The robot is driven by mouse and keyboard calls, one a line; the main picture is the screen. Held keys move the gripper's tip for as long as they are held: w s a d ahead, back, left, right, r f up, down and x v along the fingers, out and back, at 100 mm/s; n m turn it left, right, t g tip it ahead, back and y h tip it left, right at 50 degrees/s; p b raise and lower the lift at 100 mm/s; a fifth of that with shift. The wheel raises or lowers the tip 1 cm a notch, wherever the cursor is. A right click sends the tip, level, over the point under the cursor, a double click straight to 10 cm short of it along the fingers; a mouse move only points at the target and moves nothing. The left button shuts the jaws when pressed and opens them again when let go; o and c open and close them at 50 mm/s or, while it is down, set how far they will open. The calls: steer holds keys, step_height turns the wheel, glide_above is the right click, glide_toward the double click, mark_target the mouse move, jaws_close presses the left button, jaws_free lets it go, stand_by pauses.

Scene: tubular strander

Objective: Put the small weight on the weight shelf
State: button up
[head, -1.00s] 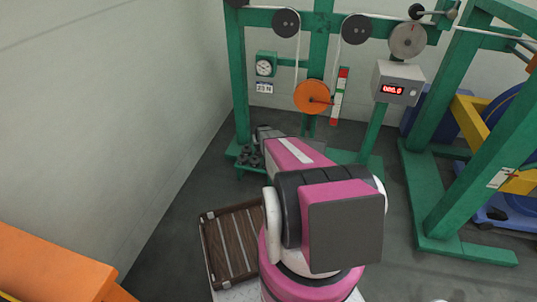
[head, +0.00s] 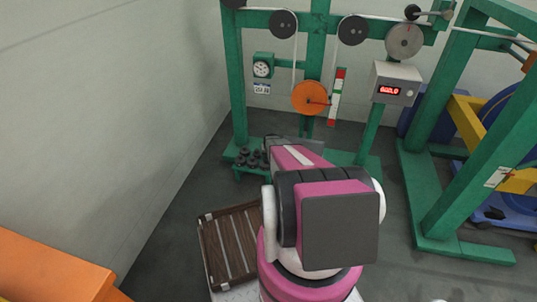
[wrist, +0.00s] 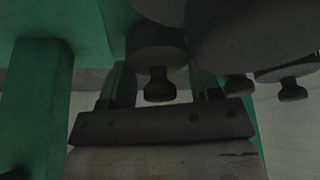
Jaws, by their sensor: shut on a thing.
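The weight shelf (head: 243,174) is a low green ledge at the foot of the green frame in the head view, with several dark weights (head: 250,157) on it. My gripper (wrist: 160,88) is hidden behind my pink arm in the head view. In the dark wrist view, its fingers stand on both sides of a small dark weight (wrist: 156,46), whose knob hangs downward in the picture. The gripper is shut on this weight; the exact contact is too dark to see. Other dark weights with knobs (wrist: 238,85) show close by on the right.
The green frame carries an orange wheel (head: 310,98), a dial (head: 262,69) and a grey display box (head: 396,84). A green stand (head: 432,225) is on the right. Grey floor between is clear.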

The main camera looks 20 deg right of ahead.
steer(key=shift+f, duration=0.1)
steer(key=o, duration=1.1)
steer(key=v, duration=1.2)
steer(key=s+a+r+g, duration=0.1)
steer(key=s+a+r, duration=0.6)
steer(key=s+r, duration=0.2)
steer(key=s+a+r+n+g, duration=0.1)
steer(key=s+a+r+g, duration=0.1)
steer(key=s+a+r, duration=0.6)
steer(key=s+a+r+n+g+y, duration=0.1)
steer(key=s+a+r, duration=0.6)
steer(key=s+r, duration=0.3)
steer(key=shift+s+a+r, duration=0.1)
steer(key=shift+s, duration=0.75)
steer(key=shift+s+a+r, duration=0.1)
steer(key=shift+s+a, duration=0.05)
steer(key=shift+s, duration=0.65)
